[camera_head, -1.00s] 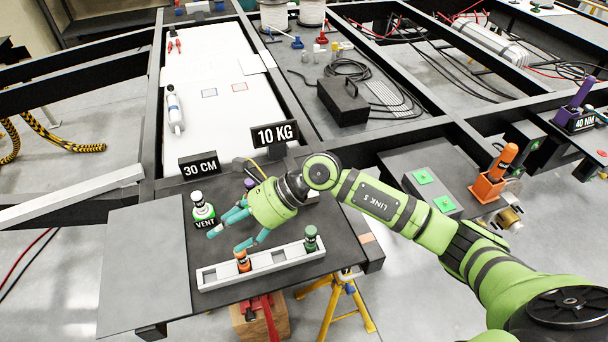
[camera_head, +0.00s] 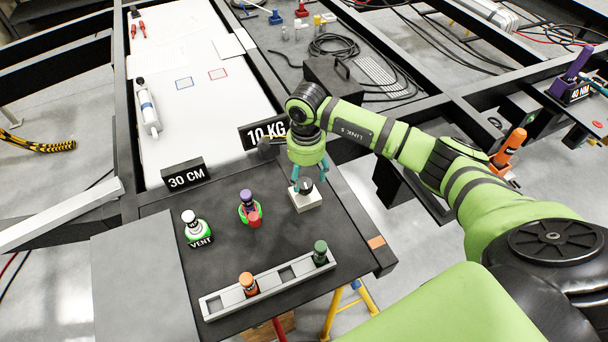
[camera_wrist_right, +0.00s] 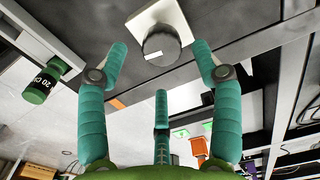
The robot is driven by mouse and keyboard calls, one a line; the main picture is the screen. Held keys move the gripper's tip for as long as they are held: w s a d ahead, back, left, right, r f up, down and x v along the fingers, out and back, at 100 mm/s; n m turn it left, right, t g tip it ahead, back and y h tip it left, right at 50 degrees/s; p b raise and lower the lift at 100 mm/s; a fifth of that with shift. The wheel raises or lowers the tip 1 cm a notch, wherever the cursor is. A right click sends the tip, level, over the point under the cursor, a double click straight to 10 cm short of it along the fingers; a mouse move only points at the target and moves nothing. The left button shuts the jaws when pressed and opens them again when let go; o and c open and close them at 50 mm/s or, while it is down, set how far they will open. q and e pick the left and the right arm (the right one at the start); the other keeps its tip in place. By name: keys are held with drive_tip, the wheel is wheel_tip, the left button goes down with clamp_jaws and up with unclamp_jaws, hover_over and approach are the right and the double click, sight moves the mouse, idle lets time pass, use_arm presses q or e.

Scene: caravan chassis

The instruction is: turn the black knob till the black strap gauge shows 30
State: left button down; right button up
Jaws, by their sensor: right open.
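The black knob (camera_head: 306,186) sits on a small white block at the right of the dark work plate. In the right wrist view the knob (camera_wrist_right: 159,46) is round, with a white mark on its rim. My right gripper (camera_head: 309,174) is above the knob with its teal fingers pointing down. In the wrist view my right gripper (camera_wrist_right: 161,62) is open, with fingertips spread to either side of the knob, apart from it. My left gripper is not in view.
A 10 KG sign (camera_head: 266,132) and a 30 CM sign (camera_head: 185,175) stand behind the plate. A VENT bottle (camera_head: 195,228), a purple-topped bottle (camera_head: 248,207) and a grey rack (camera_head: 272,284) with orange and green bottles are left and in front. The plate's middle is clear.

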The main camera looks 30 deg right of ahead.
sight(305, 182)
wheel_tip(305, 182, down, 2)
drive_tip(key=shift+w+f+p, duration=0.1)
drive_tip(key=shift+f+p, duration=0.1)
drive_tip(key=shift+p, duration=0.1)
drive_tip(key=shift+f, duration=0.55)
drive_tip(key=shift+w, duration=0.1)
drive_tip(key=c, duration=1.1)
drive_tip(key=shift+c, duration=0.2)
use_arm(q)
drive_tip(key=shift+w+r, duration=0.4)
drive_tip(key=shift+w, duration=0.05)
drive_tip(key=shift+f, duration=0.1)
use_arm(e)
drive_tip(key=shift+m, duration=0.3)
